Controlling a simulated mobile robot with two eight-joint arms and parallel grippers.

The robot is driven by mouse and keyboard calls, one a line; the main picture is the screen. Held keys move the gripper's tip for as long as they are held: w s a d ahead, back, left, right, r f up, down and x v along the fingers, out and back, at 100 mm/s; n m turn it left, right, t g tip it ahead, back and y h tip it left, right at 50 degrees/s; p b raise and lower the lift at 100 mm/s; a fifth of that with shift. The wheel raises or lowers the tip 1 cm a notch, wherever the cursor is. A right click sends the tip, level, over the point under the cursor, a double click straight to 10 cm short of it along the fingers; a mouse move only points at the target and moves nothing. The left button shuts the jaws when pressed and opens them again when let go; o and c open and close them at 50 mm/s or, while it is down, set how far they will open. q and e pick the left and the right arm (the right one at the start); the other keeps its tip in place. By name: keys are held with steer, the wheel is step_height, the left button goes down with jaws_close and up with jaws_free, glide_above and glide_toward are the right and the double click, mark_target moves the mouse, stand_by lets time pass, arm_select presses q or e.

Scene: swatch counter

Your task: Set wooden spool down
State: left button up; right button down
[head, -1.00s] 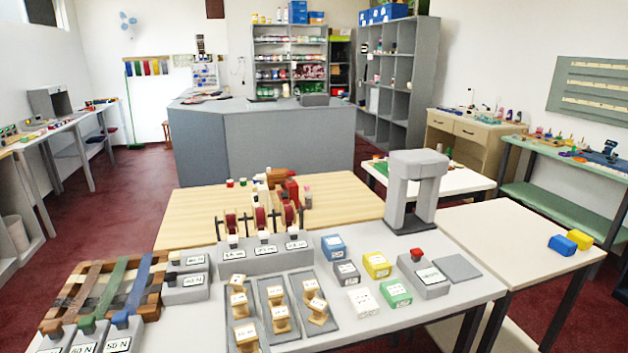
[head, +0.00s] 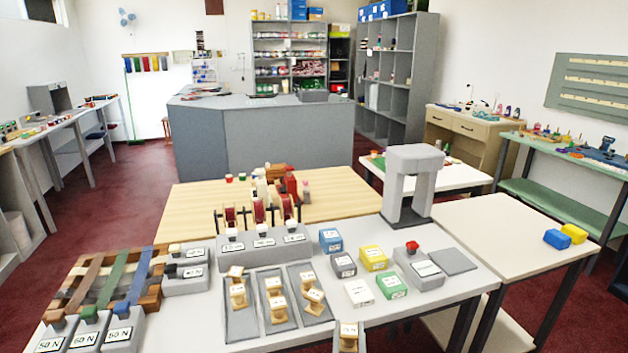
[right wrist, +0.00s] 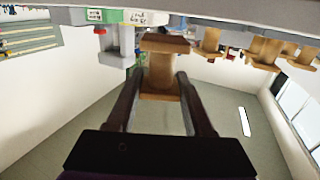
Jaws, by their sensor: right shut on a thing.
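My right gripper (head: 349,346) is at the bottom edge of the head view, shut on a wooden spool (head: 348,331) with a white label on top. The spool is in front of the grey counter (head: 410,310), right of the spool trays. Whether its base touches anything is hidden. My left gripper is not in view.
Three grey trays, such as the left one (head: 241,325), hold several labelled wooden spools. Grey, yellow, blue, white and green (head: 391,286) boxes stand right of them. A red-knobbed block (head: 426,270) and an empty grey pad (head: 453,262) lie farther right. The counter's front right is clear.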

steer(key=d+f+m+h, duration=0.2)
steer(key=d+f+h, duration=0.15)
steer(key=d, duration=0.65)
arm_select(q)
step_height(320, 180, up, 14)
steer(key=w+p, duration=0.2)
steer(key=p, duration=1)
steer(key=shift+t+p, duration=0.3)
steer(key=shift+p, duration=0.1)
arm_select(e)
step_height(320, 180, up, 13)
steer(key=shift+a+g, duration=0.15)
steer(key=shift+g, duration=0.25)
steer(key=shift+s, duration=0.2)
steer(key=shift+a+r, duration=0.1)
